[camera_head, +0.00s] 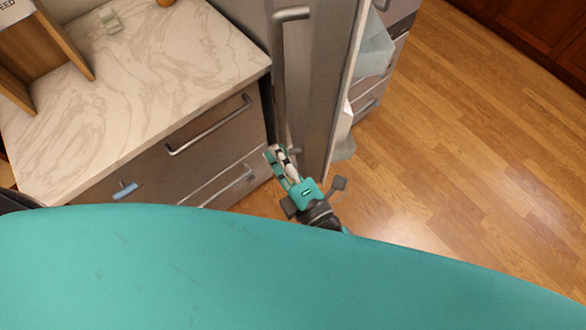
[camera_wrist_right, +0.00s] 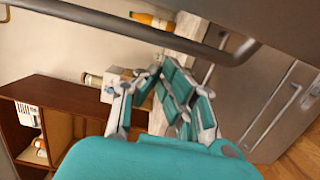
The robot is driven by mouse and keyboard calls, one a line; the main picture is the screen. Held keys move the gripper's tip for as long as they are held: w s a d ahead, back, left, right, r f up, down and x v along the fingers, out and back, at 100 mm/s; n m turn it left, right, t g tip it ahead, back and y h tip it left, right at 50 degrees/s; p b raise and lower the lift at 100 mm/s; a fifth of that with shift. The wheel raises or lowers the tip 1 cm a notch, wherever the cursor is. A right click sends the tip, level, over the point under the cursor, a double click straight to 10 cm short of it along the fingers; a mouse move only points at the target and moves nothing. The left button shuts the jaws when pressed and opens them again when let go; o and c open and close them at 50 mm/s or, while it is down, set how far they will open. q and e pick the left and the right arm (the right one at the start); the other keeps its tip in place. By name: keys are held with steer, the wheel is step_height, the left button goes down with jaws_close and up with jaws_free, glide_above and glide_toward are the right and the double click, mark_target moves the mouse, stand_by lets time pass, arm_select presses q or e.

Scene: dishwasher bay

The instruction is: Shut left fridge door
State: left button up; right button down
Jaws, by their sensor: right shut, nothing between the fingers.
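The left fridge door (camera_head: 325,85) stands open in the head view, a grey panel seen nearly edge-on, with pale door bins (camera_head: 375,50) on its inner side. Its long bar handle (camera_head: 281,80) runs down the outer side. My right gripper (camera_head: 281,160) is shut and empty, low by the outer face of the door near the handle's lower end. I cannot tell whether it touches the door. In the right wrist view, its fingers (camera_wrist_right: 160,80) are below a grey bar handle (camera_wrist_right: 170,38). My left gripper is not in view.
A marble-topped counter (camera_head: 140,80) with drawers stands left of the door, its drawer handle (camera_head: 208,125) sticking out. A wooden shelf unit (camera_head: 45,50) is on the counter. Clear wooden floor (camera_head: 460,150) lies to the right. My teal body hides the lower part of the head view.

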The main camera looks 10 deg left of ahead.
mark_target(286, 136)
steer(key=w+d, duration=0.1)
steer(key=d+p, duration=0.1)
steer(key=shift+w+d, duration=0.35)
steer(key=shift+d, duration=0.05)
steer(key=shift+w+d+p, duration=0.1)
steer(key=shift+d+p, duration=0.2)
steer(key=shift+d, duration=0.1)
steer(key=shift+a, duration=0.1)
